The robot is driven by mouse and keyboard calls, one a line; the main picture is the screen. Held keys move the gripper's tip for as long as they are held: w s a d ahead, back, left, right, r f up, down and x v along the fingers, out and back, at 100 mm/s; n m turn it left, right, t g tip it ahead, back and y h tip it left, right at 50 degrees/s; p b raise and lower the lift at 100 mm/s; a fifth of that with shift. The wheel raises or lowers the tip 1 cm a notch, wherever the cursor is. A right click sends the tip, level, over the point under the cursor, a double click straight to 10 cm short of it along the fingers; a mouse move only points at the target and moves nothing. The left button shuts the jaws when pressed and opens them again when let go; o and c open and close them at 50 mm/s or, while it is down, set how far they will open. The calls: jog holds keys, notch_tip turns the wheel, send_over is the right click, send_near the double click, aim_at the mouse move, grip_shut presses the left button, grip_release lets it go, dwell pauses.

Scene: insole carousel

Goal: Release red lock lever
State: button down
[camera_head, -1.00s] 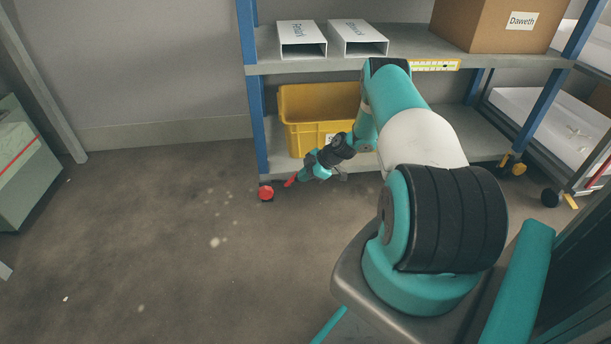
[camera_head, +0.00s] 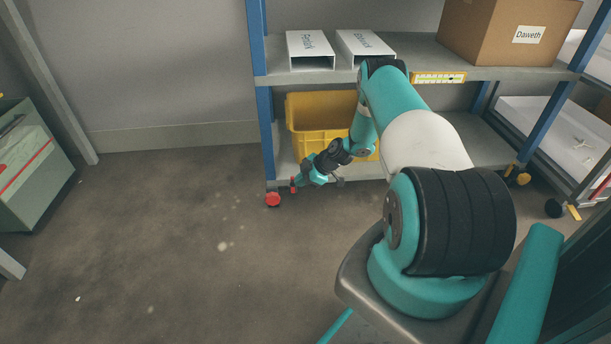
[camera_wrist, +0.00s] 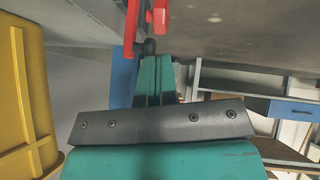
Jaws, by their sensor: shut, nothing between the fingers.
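The red lock lever (camera_head: 293,185) is a thin red bar at the shelf's front left foot, next to a red caster wheel (camera_head: 273,199). In the wrist view the lever (camera_wrist: 131,25) rises at the top, just left of the red wheel (camera_wrist: 160,14). My gripper (camera_head: 299,181) is at the lever, low by the front left corner post. In the wrist view its teal fingers (camera_wrist: 152,68) are together and empty, with the tips just below the lever and wheel. I cannot tell whether they touch the lever.
The blue-posted shelf rack (camera_head: 275,79) stands ahead, with a yellow bin (camera_head: 306,111) on its lower shelf close to my gripper. White boxes (camera_head: 312,64) and a cardboard box (camera_head: 491,32) are above.

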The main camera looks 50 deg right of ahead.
notch_tip(320, 180, up, 11)
jog(key=s+p, duration=0.2)
jog(key=p, duration=0.3)
jog(key=shift+s+d, duration=0.35)
jog(key=shift+d, duration=0.1)
jog(key=shift+r, duration=0.1)
jog(key=w+a+r+g+p, duration=0.2)
jog(key=a+r+g+p, duration=0.15)
jog(key=a+r, duration=2.15)
jog(key=s+a+r+m+g, duration=0.2)
jog(key=s+a+r, duration=0.9)
jog(key=s+r, duration=0.2)
jog(key=s+a+r+m, duration=0.1)
jog(key=s+r, duration=0.1)
jog(key=s, duration=0.5)
jog(key=s+a+r+m+g+p, duration=0.1)
jog(key=s+a+r, duration=0.1)
jog(key=s, duration=0.5)
jog(key=shift+s+a+h, duration=0.3)
jog(key=shift+s+h, duration=0.1)
